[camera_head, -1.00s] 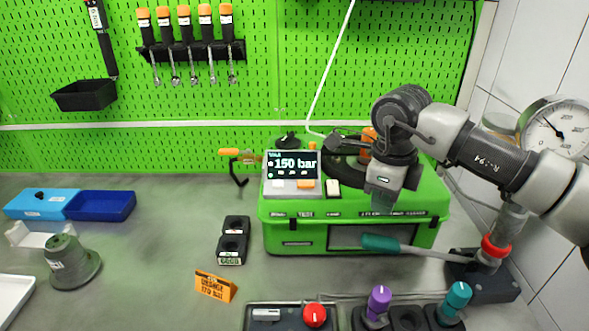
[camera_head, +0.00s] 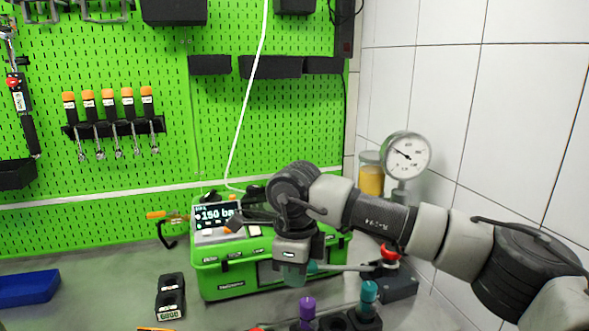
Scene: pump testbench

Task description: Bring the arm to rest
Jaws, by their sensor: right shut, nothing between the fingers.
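My right arm comes in from the right. Its gripper (camera_head: 293,275) points down, shut and empty, and overlaps the front of the green pump testbench case (camera_head: 225,283) in the picture. I cannot tell how far it is from the case. The fingertips are small and hard to make out. The case carries a display (camera_head: 216,215) that reads 150 bar. My left gripper is not in view.
A teal-handled lever (camera_head: 340,267) sticks out right of the gripper, near a red collar (camera_head: 389,252). Purple (camera_head: 307,307) and teal (camera_head: 369,292) knobs stand in front. A black block (camera_head: 171,297) and blue bin (camera_head: 30,288) lie left. A gauge (camera_head: 407,155) stands right.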

